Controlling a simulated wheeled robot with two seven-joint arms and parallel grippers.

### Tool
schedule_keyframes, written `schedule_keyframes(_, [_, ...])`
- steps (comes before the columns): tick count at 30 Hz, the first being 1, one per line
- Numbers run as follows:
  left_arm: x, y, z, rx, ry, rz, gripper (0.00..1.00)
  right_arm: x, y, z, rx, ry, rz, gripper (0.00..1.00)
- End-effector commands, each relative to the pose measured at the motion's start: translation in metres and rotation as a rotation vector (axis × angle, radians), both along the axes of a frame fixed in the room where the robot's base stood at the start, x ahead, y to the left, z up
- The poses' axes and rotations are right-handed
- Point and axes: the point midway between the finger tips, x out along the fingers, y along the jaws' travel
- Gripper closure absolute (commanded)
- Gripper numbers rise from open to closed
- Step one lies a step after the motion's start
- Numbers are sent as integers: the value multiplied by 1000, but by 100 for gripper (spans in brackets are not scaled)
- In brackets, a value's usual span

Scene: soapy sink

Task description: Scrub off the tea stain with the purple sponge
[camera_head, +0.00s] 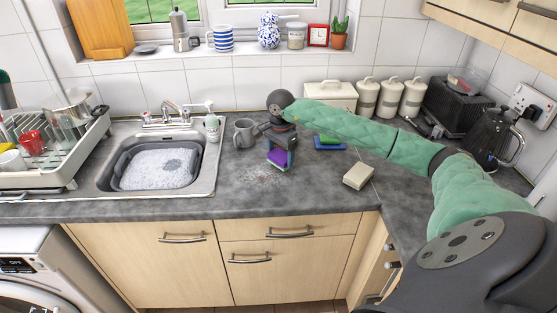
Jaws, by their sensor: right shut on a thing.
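The purple sponge (278,159) is held in my right gripper (283,151), which is shut on it and points down over the counter. The stain (261,178) is a brownish, speckled patch on the grey worktop, just in front of and left of the sponge. The sponge looks low, near the worktop; I cannot tell whether it touches. My left gripper is not in view.
A grey mug (243,133) stands left of my gripper. A sink with a soapy basin (158,168) and a soap bottle (212,127) lie further left. A beige block (358,176) and blue and green sponges (329,143) lie to the right. The front worktop is clear.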

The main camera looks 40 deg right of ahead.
Motion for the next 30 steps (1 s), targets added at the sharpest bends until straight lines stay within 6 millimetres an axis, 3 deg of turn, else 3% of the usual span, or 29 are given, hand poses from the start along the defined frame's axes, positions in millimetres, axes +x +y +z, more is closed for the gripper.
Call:
schedule_keyframes(7, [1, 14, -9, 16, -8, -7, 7, -2, -7, 25, -1, -3, -8, 49])
schedule_keyframes(15, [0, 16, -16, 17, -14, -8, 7, -5, -13, 45, 0, -2, -17, 49])
schedule_keyframes(30, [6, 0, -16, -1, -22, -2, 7, -6, -14, 49, 0, -2, -18, 49])
